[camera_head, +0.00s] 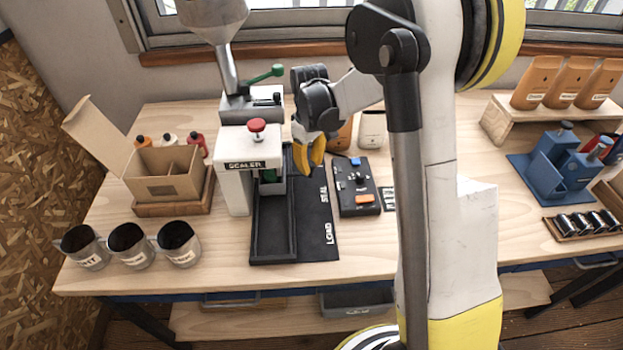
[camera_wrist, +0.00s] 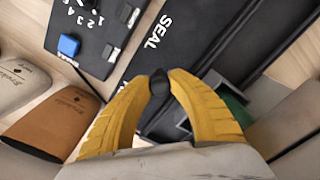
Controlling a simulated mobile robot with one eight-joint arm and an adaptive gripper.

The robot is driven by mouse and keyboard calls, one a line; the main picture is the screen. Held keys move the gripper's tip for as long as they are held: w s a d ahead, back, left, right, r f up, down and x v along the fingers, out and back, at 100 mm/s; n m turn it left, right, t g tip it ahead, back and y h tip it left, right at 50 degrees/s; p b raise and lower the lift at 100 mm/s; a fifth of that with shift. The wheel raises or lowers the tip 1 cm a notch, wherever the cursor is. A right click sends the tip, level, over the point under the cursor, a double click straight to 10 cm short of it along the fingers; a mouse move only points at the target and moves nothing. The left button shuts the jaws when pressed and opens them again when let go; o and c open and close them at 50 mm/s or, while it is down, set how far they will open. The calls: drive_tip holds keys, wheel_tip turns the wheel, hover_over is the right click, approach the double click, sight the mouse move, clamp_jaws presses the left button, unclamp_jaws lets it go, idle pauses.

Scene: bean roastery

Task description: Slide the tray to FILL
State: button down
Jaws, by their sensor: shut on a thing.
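My gripper (camera_head: 309,160) has yellow fingers and is shut on a small dark knob (camera_wrist: 158,83), which shows between the fingertips in the wrist view. The knob seems to belong to the tray (camera_head: 271,188), a small dark carrier with something green (camera_head: 269,174) in it, under the white SEALER (camera_head: 247,165). The tray is partly hidden by the sealer and my fingers. The black track (camera_head: 272,235) runs from front to back, with LOAD near the front and SEAL farther back on its panel (camera_head: 318,222). No FILL label is readable; the far end is hidden behind my gripper.
A metal hopper (camera_head: 215,30) with a green lever (camera_head: 266,75) stands behind the sealer. A control box (camera_head: 356,187) lies right of the track. Several mugs (camera_head: 130,245) and a cardboard box (camera_head: 168,178) stand left. The track's front part is empty.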

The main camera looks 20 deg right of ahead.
drive_tip(key=w+d, duration=0.1)
drive_tip(key=w, duration=0.4)
drive_tip(key=w+d, duration=0.1)
drive_tip(key=w, duration=0.2)
drive_tip(key=shift+w+d, duration=0.1)
drive_tip(key=shift+d, duration=0.2)
drive_tip(key=shift+r, duration=0.1)
drive_tip(key=c, duration=1.2)
unclamp_jaws()
drive_tip(key=shift+w, duration=0.1)
drive_tip(key=shift+o, duration=0.2)
drive_tip(key=shift+w+d, duration=0.1)
wheel_tip(320, 180, up, 12)
